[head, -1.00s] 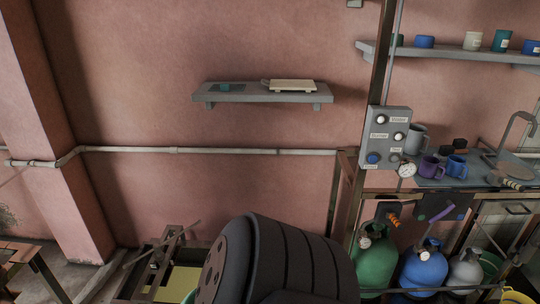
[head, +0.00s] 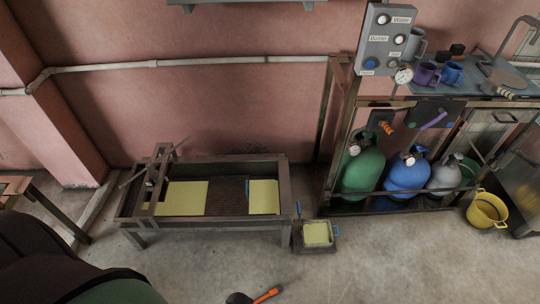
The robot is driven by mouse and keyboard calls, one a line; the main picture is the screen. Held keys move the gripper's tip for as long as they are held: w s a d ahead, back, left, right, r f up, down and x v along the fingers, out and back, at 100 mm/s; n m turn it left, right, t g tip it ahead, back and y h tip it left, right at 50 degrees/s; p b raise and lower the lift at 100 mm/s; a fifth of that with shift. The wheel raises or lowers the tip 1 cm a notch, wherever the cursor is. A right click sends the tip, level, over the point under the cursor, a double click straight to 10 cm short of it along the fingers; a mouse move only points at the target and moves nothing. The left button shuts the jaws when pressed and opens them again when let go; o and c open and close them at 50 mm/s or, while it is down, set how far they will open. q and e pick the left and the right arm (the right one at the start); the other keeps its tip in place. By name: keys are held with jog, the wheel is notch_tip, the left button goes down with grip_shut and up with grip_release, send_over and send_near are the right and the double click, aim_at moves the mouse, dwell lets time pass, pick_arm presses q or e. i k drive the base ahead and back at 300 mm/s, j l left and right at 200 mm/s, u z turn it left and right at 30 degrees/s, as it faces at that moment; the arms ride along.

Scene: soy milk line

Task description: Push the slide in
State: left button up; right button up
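I cannot tell for sure which part is the slide. A low dark trough bench (head: 270,180) stands against the wall. It holds a pale yellow panel (head: 183,198) on the left and another yellow panel (head: 264,197) on the right, with a dark brown section (head: 227,195) between them. An upright frame with a slanted lever (head: 158,175) stands at its left end. A small blue upright piece (head: 298,208) shows by the right end. Neither of my grippers can be made out. A large dark rounded shape, probably mine, fills the bottom left corner.
A small yellow-topped tray (head: 317,233) sits on the floor right of the bench. Green (head: 361,172) and blue (head: 407,174) gas cylinders stand under a counter, with a yellow bucket (head: 487,210) to their right. An orange-handled object (head: 267,295) shows at the bottom edge. Floor before the bench is mostly clear.

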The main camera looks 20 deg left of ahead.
aim_at(227, 195)
jog(key=u, duration=0.9)
